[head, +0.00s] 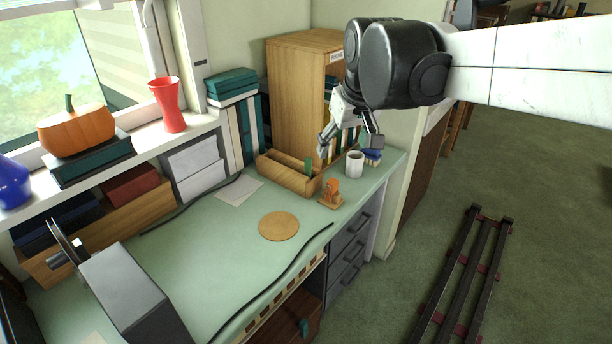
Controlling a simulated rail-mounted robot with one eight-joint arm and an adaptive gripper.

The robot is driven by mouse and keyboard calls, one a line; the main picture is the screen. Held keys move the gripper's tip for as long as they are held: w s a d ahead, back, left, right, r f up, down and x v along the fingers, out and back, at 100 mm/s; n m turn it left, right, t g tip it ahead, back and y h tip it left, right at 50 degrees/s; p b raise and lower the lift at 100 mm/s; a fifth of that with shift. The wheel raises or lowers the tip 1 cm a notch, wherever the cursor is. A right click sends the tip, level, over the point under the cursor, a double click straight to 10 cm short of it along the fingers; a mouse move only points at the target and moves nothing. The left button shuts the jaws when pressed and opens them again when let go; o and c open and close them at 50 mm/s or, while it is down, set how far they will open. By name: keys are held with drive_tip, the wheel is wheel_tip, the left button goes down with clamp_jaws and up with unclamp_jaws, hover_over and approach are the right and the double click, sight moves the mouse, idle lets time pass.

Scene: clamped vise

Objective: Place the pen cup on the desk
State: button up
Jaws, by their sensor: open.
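A white cup (355,164), which looks like the pen cup, stands upright at the far right end of the green desk (215,268). I cannot make out what is inside it. My gripper (350,149) is over that end of the desk with its fingers spread and nothing visible between them. The fingers appear just above and around the cup's rim in the picture. I cannot tell how much height separates them or whether they touch.
A wooden box (286,176) and a small orange item on a wooden stand (332,194) are left of the cup. A wooden cabinet (290,95) rises behind. A round cork mat (278,226) lies on the otherwise clear desk middle.

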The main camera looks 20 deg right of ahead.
drive_tip(key=s+a+f+t, duration=0.1)
drive_tip(key=s+f, duration=0.3)
drive_tip(key=s, duration=0.4)
drive_tip(key=s+a+f+t, duration=0.1)
drive_tip(key=s+a+f, duration=0.2)
drive_tip(key=s, duration=0.5)
drive_tip(key=shift+s+a+f+m, duration=0.3)
drive_tip(key=shift+s+f+m, duration=0.1)
drive_tip(key=shift+f, duration=0.15)
